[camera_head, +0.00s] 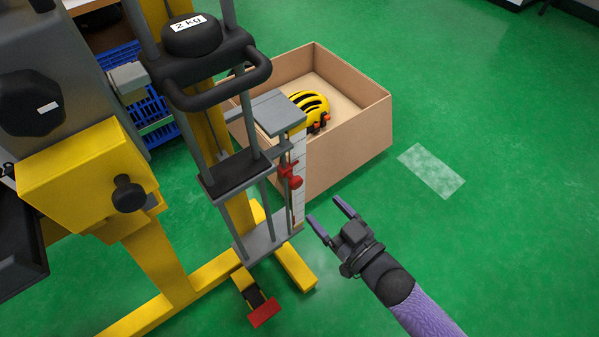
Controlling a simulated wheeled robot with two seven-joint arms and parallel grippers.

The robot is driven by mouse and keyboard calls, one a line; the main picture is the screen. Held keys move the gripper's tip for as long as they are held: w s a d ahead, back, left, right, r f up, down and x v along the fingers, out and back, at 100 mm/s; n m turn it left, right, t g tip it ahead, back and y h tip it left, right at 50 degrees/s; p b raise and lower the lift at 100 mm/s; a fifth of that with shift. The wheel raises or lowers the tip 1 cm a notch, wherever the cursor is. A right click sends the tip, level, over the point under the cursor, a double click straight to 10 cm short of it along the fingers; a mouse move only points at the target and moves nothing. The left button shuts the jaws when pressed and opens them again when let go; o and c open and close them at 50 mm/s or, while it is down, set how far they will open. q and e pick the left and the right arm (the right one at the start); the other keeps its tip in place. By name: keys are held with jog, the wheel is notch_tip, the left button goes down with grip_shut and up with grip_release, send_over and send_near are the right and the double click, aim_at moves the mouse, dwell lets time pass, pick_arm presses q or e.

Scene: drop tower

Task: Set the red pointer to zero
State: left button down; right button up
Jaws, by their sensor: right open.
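The red pointer (289,176) sits on a thin vertical rod of the drop tower, beside a white scale strip (299,160). It is below the grey plate at the scale's top and well above the tower's grey base plate (268,243). My right gripper (332,216) is to the right of and below the pointer, near the foot of the scale. Its two fingers are spread and empty, apart from the pointer and the tower. The scale's marks are too small to read. My left gripper is not in view.
A black weight marked 2 kg (191,36) is on the carriage with a black handle (222,88). A cardboard box (350,135) with a yellow helmet (308,102) stands behind the tower. A red pedal (263,313) is at the foot. Green floor is free at right.

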aim_at(298, 186)
jog(key=b+x, duration=0.1)
jog(key=x, duration=0.1)
jog(key=b+x, duration=0.1)
jog(key=x, duration=0.2)
jog(key=b+x, duration=0.2)
jog(key=x, duration=0.1)
jog(key=shift+a+f, duration=0.3)
jog(key=shift+f, duration=0.05)
jog(key=shift+w+a+r, duration=0.2)
jog(key=shift+w+a, duration=0.15)
jog(key=shift+w, duration=0.15)
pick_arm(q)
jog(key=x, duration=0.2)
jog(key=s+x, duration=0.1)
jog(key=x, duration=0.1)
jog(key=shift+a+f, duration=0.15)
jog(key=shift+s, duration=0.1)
pick_arm(e)
jog(key=shift+c, duration=0.3)
grip_shut()
